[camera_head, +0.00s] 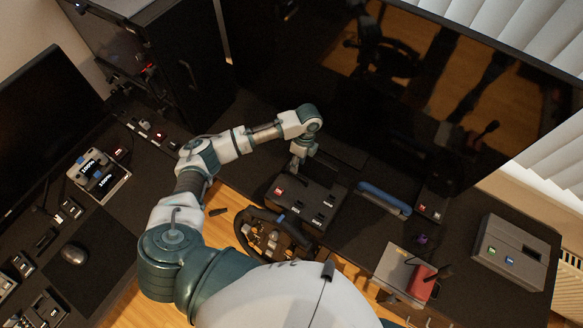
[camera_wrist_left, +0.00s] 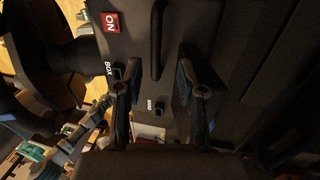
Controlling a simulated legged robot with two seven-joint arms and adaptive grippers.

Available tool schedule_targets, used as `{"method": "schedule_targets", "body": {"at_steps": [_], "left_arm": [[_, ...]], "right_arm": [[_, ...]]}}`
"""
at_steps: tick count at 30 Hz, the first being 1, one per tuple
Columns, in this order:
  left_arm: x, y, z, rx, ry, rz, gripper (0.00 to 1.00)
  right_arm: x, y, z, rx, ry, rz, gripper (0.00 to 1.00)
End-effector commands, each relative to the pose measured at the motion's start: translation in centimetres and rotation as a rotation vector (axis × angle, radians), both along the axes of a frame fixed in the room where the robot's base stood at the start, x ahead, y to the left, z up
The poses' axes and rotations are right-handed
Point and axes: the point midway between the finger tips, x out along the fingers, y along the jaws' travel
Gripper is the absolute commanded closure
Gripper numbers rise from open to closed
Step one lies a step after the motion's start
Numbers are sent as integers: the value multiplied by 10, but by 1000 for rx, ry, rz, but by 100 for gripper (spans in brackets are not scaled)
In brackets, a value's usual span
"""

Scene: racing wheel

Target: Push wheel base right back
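The wheel base (camera_head: 318,203) is a black box with a red ON label and several small switches, on the dark desk below the big screen. A dark steering wheel (camera_head: 272,236) is on its near-left side. My left gripper (camera_head: 297,164) points down at the base's back-left edge. In the left wrist view, the base's dark top (camera_wrist_left: 140,30) with its ON and BOX labels fills the middle. My left gripper's two fingers (camera_wrist_left: 160,82) are spread over it with nothing gripped between them; I cannot tell whether they touch it. My right gripper is not visible.
A large dark screen (camera_head: 440,90) stands behind. A blue-grey bar (camera_head: 383,198) and a small black box (camera_head: 432,206) lie right of the base. A grey box (camera_head: 510,252) and red object (camera_head: 422,283) are farther right. A mouse (camera_head: 74,254) is at left.

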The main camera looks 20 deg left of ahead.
Motion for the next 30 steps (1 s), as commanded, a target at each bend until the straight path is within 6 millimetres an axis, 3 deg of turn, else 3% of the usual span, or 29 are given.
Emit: {"method": "schedule_targets", "body": {"at_steps": [3, 9, 14, 19, 24, 30], "left_arm": [[-5, 6, -22, -6, 1, -1, 61], [-8, 30, -49, -30, 2, 2, 61], [-8, 40, -55, -40, 1, 2, 61], [-8, 27, -52, -28, 2, 1, 61], [-8, 7, -47, -10, 0, -3, 100], [-9, 0, -44, -16, -2, -5, 100]], "right_arm": [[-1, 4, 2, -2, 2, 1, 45], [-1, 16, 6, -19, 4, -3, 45], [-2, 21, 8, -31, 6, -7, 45], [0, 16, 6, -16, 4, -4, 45], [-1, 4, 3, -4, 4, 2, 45], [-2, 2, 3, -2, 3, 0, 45]]}}
